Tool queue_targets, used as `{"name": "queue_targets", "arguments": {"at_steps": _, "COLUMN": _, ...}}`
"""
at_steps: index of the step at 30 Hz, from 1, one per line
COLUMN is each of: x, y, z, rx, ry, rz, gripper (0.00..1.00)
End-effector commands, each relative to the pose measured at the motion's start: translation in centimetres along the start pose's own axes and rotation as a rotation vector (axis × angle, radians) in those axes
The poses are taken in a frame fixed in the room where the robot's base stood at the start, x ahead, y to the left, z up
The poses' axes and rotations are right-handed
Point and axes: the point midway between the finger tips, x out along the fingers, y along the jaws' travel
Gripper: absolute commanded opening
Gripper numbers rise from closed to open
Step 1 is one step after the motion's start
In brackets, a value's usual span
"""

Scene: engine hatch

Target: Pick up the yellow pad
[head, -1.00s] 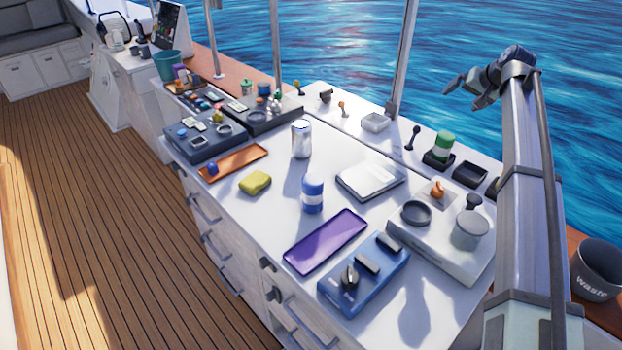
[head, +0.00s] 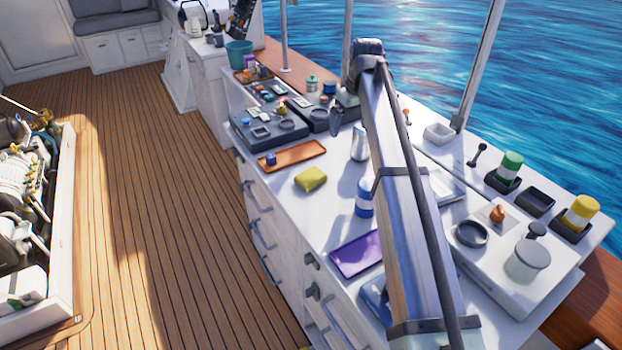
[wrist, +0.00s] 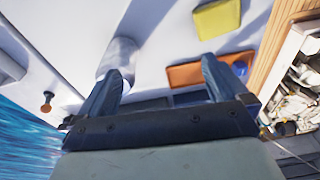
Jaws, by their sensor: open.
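The yellow pad (head: 311,178) lies on the white counter, just in front of the orange tray and left of the silver can. In the wrist view the pad (wrist: 217,18) shows at the top, right of centre, beyond my fingertips. My gripper (wrist: 160,85) is open, with nothing between its two fingers. It is above the counter, apart from the pad. In the head view my arm reaches over the counter and only a small part of my gripper (head: 337,118) shows near the dark control panels, behind the pad.
The orange tray (head: 292,155) holds a small blue item. The silver can (head: 358,143), blue-and-white bottle (head: 364,197) and purple tray (head: 355,254) stand around the pad. Dark panels (head: 268,130) lie farther back. The counter's left edge drops to the wooden deck.

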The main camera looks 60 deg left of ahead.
Motion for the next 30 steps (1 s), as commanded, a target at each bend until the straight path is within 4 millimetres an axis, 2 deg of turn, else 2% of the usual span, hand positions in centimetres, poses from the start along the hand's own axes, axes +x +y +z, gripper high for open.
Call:
{"name": "queue_targets", "arguments": {"at_steps": 1, "x": 0.2, "y": -2.5, "z": -0.7, "rx": -0.045, "ry": -0.024, "rz": 0.000, "gripper": 1.00}}
{"name": "queue_targets", "arguments": {"at_steps": 3, "x": 0.4, "y": -5.3, "z": -1.2, "rx": -0.101, "ry": -0.058, "rz": 0.002, "gripper": 1.00}}
{"name": "queue_targets", "arguments": {"at_steps": 6, "x": 0.7, "y": -8.4, "z": -1.8, "rx": -0.165, "ry": -0.096, "rz": 0.004, "gripper": 1.00}}
{"name": "queue_targets", "arguments": {"at_steps": 10, "x": 0.8, "y": -11.0, "z": -2.1, "rx": -0.216, "ry": -0.127, "rz": 0.006, "gripper": 1.00}}
{"name": "queue_targets", "arguments": {"at_steps": 14, "x": 1.0, "y": -11.9, "z": -2.1, "rx": -0.235, "ry": -0.140, "rz": 0.007, "gripper": 1.00}}
{"name": "queue_targets", "arguments": {"at_steps": 20, "x": 2.6, "y": -12.0, "z": -1.8, "rx": -0.236, "ry": -0.143, "rz": 0.006, "gripper": 1.00}}
{"name": "queue_targets", "arguments": {"at_steps": 30, "x": 8.1, "y": -11.8, "z": -1.0, "rx": -0.235, "ry": -0.142, "rz": 0.006, "gripper": 1.00}}
